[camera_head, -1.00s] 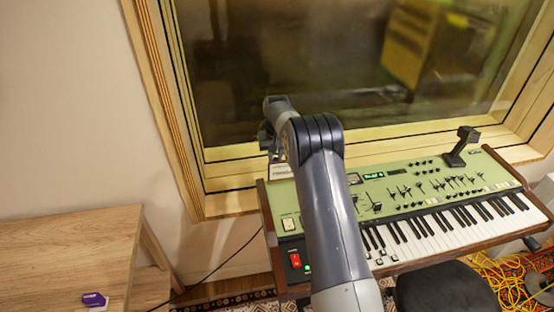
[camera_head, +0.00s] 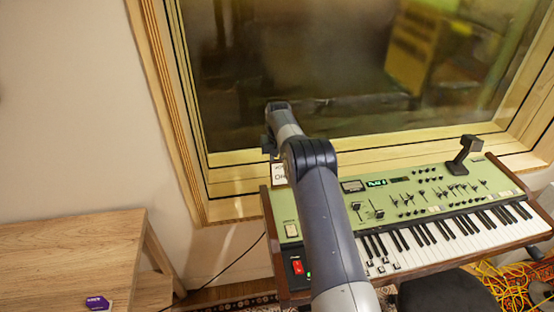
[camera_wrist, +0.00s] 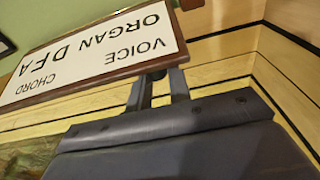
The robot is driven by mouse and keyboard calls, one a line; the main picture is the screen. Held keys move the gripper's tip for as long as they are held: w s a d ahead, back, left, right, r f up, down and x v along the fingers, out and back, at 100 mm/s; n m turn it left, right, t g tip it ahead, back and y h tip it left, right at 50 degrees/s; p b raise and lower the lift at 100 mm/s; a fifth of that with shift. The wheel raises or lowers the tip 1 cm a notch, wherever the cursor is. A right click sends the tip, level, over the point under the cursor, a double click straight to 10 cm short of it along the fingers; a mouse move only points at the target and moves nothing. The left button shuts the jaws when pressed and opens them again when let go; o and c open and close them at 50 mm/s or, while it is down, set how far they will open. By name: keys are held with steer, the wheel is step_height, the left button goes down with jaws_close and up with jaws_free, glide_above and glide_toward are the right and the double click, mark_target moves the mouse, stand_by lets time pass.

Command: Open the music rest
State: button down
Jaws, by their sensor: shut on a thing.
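The music rest (camera_wrist: 95,52) is a wood-edged board with a white sheet reading "VOICE", "ORGAN D F A" and "CHORD", upside down in the wrist view. In the head view only a small white part of it (camera_head: 279,173) shows at the back left of the green keyboard (camera_head: 325,191), left of my arm. It looks raised there; its exact angle is unclear. My gripper (camera_wrist: 160,84) is shut on the rest's near edge; the fingertips are partly hidden by the board. In the head view my arm hides most of the grip.
A window with a wooden frame (camera_head: 235,187) stands close behind the keyboard. A black stand-like piece (camera_head: 464,155) rises at its back right. A wooden table (camera_head: 75,240) with a purple item (camera_head: 97,302) is at left. A black stool (camera_head: 438,290) is in front.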

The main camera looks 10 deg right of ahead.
steer(key=shift+f, duration=0.3)
steer(key=c, duration=1.7)
jaws_free()
steer(key=shift+o, duration=0.7)
steer(key=shift+w+f, duration=0.1)
steer(key=shift+w, duration=0.05)
steer(key=shift+o, duration=1.3)
steer(key=shift+r, duration=0.2)
steer(key=r, duration=0.3)
steer(key=s+r, duration=0.1)
steer(key=r, duration=0.3)
steer(key=r+b, duration=0.1)
steer(key=r, duration=0.2)
steer(key=shift+s+r, duration=0.15)
steer(key=shift+r, duration=0.15)
